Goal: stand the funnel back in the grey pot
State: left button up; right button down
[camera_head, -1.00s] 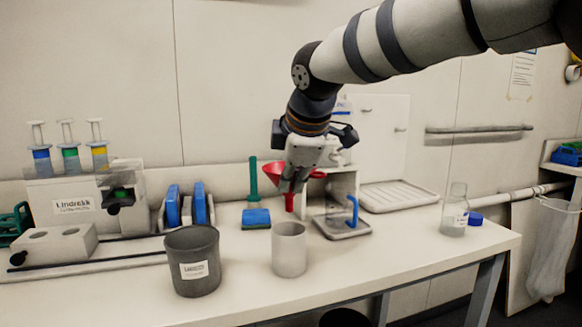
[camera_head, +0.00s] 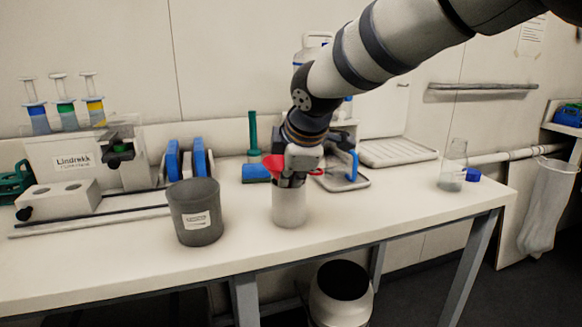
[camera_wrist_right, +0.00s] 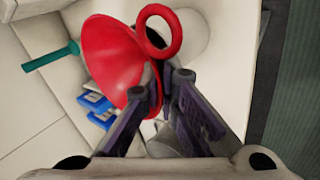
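The red funnel (camera_head: 272,164) is in my right gripper (camera_head: 290,181), right above the rim of a pale grey cylindrical pot (camera_head: 290,209). In the right wrist view the funnel's wide red cone (camera_wrist_right: 108,62) and ring handle (camera_wrist_right: 172,45) show beside the fingers (camera_wrist_right: 166,80), which are closed on its narrow part. Whether the spout is inside the pale pot's mouth is hidden by the gripper. A darker grey pot (camera_head: 197,224) with a white label stands upright to the left. My left gripper is out of view.
A blue sponge (camera_head: 256,173) and a green-handled tool (camera_head: 253,134) are behind. A tray with a blue hook (camera_head: 342,183) is close to the right. A glass bottle (camera_head: 452,170) stands far right. The bench front is clear.

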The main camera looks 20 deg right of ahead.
dwell(0.4)
jog(key=c, duration=1.7)
grip_release()
jog(key=shift+o, duration=0.5)
jog(key=shift+o, duration=1.4)
jog(key=shift+r, duration=0.1)
jog(key=shift+r, duration=3.65)
